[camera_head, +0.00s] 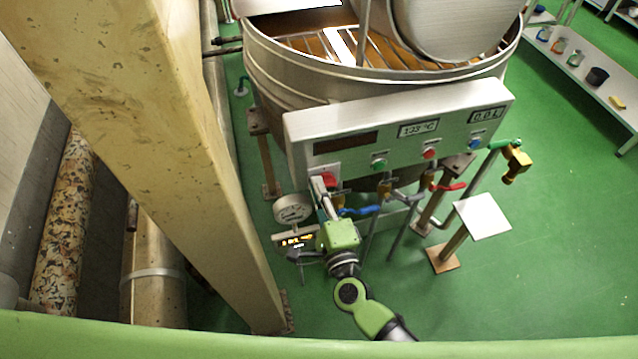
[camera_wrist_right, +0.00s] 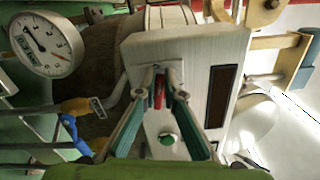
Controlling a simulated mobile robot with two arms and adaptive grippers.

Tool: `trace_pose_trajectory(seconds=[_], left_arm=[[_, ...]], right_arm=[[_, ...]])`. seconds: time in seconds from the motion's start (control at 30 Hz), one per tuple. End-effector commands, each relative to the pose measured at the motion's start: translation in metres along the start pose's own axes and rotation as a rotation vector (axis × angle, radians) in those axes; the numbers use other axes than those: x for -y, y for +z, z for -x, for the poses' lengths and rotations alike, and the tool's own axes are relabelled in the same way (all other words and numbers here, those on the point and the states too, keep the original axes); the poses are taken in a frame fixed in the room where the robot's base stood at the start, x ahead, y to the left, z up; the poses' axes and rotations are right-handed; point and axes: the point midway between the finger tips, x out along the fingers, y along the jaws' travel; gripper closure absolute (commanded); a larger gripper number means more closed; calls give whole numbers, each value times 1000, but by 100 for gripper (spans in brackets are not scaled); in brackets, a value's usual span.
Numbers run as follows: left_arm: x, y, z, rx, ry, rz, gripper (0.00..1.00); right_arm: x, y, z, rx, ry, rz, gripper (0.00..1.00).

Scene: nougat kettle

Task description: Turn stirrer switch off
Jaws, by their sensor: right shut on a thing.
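The stirrer switch, a red knob (camera_head: 329,180), sits at the lower left of the grey control panel (camera_head: 400,122) on the kettle. My right gripper (camera_head: 319,184) reaches up to it from below and partly covers it. In the right wrist view the two fingers (camera_wrist_right: 163,82) are closed around the red knob (camera_wrist_right: 159,92), one on each side, with the tips near the panel face. The knob's exact angle is hard to read behind the fingers. My left gripper is not in view.
A round gauge (camera_head: 293,208) hangs left of my right gripper. Blue (camera_head: 360,210) and red (camera_head: 449,187) valve handles lie below the panel. A green button (camera_head: 379,163) sits right of the switch. A thick beige pillar (camera_head: 150,130) stands left.

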Motion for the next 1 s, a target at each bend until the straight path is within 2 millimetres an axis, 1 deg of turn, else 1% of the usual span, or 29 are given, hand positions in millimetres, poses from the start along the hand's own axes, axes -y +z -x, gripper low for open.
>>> trace_pose_trajectory(seconds=[0.2,0.4,0.97,1.0], left_arm=[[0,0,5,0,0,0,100],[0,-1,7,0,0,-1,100],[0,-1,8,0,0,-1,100],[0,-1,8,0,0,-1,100]], right_arm=[[-4,0,0,0,4,124,100],[-6,0,1,1,4,190,100],[-7,0,1,2,4,218,100],[-7,0,1,2,4,218,83]])
